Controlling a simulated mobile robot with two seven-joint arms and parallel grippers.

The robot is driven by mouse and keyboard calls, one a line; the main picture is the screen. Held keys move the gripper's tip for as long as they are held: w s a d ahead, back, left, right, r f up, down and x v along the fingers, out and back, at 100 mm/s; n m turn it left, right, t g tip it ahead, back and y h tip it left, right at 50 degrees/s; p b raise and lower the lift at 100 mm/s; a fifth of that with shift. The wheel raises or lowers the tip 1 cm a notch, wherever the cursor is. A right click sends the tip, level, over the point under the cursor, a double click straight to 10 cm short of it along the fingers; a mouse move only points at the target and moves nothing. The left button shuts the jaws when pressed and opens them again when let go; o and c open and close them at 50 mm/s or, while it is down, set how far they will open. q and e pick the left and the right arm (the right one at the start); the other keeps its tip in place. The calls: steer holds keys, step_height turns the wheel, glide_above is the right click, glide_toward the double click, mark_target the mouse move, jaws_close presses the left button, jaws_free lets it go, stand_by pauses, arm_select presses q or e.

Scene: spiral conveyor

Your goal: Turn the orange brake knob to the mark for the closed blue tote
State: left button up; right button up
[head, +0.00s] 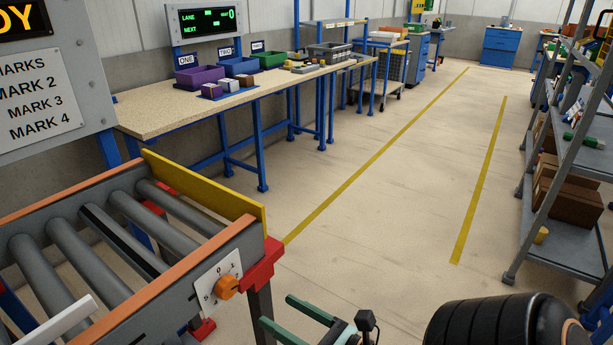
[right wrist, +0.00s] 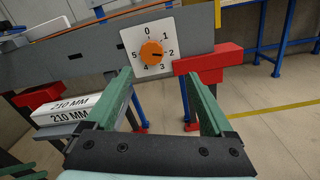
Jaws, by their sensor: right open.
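The orange brake knob (head: 227,287) sits on a white dial plate (head: 207,275) on the conveyor's side, near its end. In the right wrist view the knob (right wrist: 152,52) faces me, with numbers 0 to 5 around it. Its dark mark appears to point right, towards 2. My right gripper (head: 278,312) is open and empty, in front of the dial and apart from it. In the right wrist view its green fingers (right wrist: 158,78) stand below and either side of the knob. A blue tote (head: 238,66) stands on the bench.
The wall sign (head: 38,98) lists marks, but its left part is cut off. A red bracket (right wrist: 208,65) sits right of the dial. A shelf rack (head: 575,160) stands right; the aisle floor is clear.

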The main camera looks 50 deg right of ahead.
steer(key=s+b, duration=0.1)
steer(key=s, duration=0.3)
steer(key=shift+s+d+b, duration=0.15)
steer(key=shift+s+b, duration=0.05)
steer(key=shift+b, duration=0.2)
stand_by(0.4)
stand_by(0.4)
